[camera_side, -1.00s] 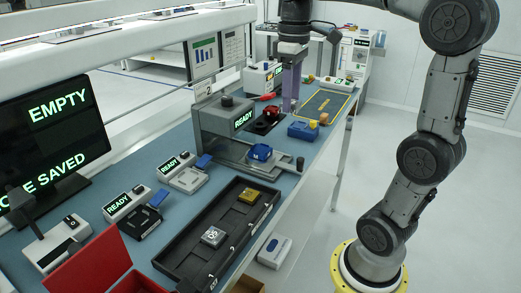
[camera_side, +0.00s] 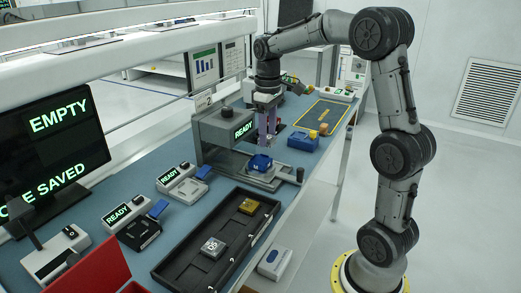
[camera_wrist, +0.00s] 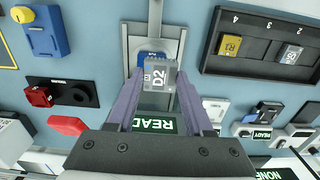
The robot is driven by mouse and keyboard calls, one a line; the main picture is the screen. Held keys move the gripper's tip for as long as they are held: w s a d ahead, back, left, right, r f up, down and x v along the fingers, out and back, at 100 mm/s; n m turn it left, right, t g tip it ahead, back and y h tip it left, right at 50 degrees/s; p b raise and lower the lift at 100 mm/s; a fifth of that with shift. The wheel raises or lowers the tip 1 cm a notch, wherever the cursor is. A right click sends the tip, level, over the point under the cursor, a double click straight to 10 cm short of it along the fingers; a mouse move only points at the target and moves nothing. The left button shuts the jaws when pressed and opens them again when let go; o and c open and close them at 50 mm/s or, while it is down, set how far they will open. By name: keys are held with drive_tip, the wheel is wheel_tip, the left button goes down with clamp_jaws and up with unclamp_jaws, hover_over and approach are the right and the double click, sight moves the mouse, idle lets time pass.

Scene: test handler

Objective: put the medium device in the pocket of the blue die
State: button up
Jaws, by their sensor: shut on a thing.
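My gripper (camera_wrist: 163,85), with purple fingers, is shut on a grey device (camera_wrist: 160,84) with a dark top edge and light markings in the wrist view. The same gripper (camera_side: 268,138) points down in the side view; the device there is too small to make out clearly. The blue die (camera_side: 261,163) sits on the metal plate of the handler, just below the fingertips. In the wrist view the blue die (camera_wrist: 150,47) is partly covered by the held device, so its pocket is hidden. I cannot tell whether the device touches the die.
A black tray (camera_side: 190,271) in front holds a gold device (camera_side: 249,206) and a silver device (camera_side: 213,247). The handler with its READY screen (camera_side: 243,131) stands close to the gripper. A blue and yellow item (camera_side: 303,140) lies to the right.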

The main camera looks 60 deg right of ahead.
sight(260, 160)
drive_tip(key=w+f, duration=0.1)
drive_tip(key=w+d+f, duration=0.1)
drive_tip(key=f, duration=0.1)
drive_tip(key=shift+w+f, duration=0.15)
drive_tip(key=shift+w, duration=0.15)
drive_tip(key=shift+w+d+f, duration=0.1)
drive_tip(key=shift+w+f, duration=0.05)
drive_tip(key=shift+f, duration=0.8)
drive_tip(key=shift+w+d+f, duration=0.1)
drive_tip(key=shift+f, duration=0.8)
drive_tip(key=shift+f, duration=0.2)
drive_tip(key=o, duration=1.3)
drive_tip(key=shift+c, duration=0.2)
drive_tip(key=shift+r, duration=0.15)
